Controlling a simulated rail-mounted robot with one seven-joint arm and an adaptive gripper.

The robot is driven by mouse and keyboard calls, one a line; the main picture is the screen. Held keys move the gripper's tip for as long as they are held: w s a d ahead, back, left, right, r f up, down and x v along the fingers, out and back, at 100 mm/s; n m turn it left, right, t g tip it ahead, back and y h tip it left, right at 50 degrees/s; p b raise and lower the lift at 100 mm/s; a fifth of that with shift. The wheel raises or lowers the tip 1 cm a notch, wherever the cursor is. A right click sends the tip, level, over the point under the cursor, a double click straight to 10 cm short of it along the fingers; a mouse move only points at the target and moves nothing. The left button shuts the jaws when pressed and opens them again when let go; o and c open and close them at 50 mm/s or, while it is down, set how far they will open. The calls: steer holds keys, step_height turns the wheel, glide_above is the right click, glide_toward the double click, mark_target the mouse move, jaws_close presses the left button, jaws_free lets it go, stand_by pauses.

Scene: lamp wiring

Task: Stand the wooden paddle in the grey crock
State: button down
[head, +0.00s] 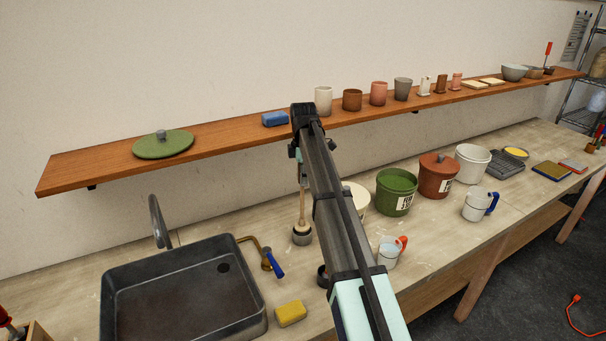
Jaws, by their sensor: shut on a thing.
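The wooden paddle (301,209) hangs upright below my gripper (302,182) in the head view. My gripper is shut on the paddle's upper part; the arm partly hides the fingers. The small grey crock (302,238) stands on the counter behind the sink's right side. The paddle's lower end lines up with the crock's mouth. I cannot tell for sure from this view how far inside the rim it is.
The dark sink (118,283) with its tap is left of the crock. A blue-handled brass tool (273,263) and yellow sponge (290,313) lie nearby. The wooden shelf (230,134) runs above.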

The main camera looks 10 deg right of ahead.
steer(key=shift+f, duration=0.15)
steer(key=shift+f+b, duration=0.65)
steer(key=shift+f, duration=2)
steer(key=c, duration=0.8)
jaws_free()
steer(key=shift+c, duration=0.2)
